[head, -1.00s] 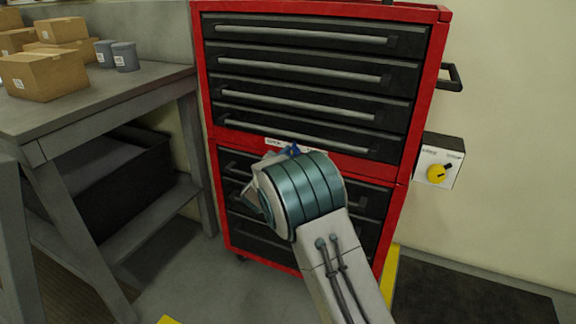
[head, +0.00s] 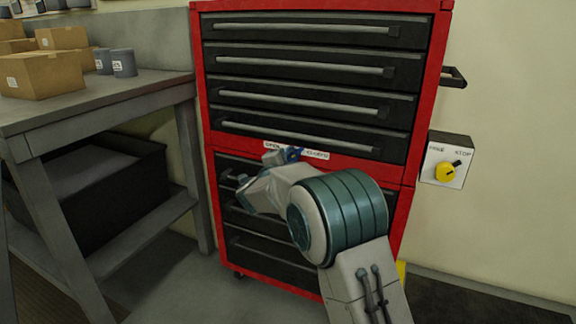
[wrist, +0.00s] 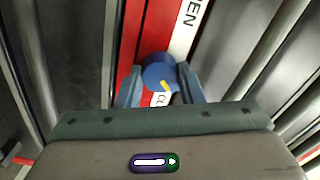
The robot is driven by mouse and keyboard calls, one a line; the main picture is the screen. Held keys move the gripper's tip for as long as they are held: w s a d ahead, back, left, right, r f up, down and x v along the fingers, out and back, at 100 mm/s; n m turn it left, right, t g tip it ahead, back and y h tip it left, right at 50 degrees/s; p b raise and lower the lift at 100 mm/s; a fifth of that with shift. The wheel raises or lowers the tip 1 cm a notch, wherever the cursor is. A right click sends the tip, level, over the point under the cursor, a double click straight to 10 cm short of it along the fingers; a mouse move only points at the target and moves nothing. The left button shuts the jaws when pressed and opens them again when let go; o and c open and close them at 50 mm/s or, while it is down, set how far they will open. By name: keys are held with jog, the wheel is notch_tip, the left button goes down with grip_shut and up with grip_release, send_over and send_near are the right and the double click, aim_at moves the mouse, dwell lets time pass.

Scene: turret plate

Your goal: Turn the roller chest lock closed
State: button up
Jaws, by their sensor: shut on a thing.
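The roller chest (head: 449,60) is red with black drawers. Its lock is a blue knob (head: 293,154) on the red band between the upper and lower drawers, with white labels at its sides. My gripper (head: 281,157) reaches it from the front. In the wrist view the round blue lock knob (wrist: 158,72) sits between the two fingers of my gripper (wrist: 160,86), which are shut on it. Letters "EN" show on the label beyond the knob.
A grey workbench (head: 95,95) with cardboard boxes (head: 42,75) and grey cups (head: 123,62) stands on the left, a dark bin (head: 95,190) below. A wall box with a yellow knob (head: 446,172) is right of the chest, near its side handle (head: 454,77).

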jog(key=shift+a+r, duration=0.2)
jog(key=shift+a, duration=0.15)
jog(key=o, duration=1)
jog(key=shift+a, duration=0.15)
jog(key=shift+d+f, duration=0.1)
jog(key=shift+d, duration=0.2)
jog(key=p+v, duration=0.2)
jog(key=v, duration=1.2)
jog(key=shift+p, duration=0.35)
jog(key=shift+w, duration=0.1)
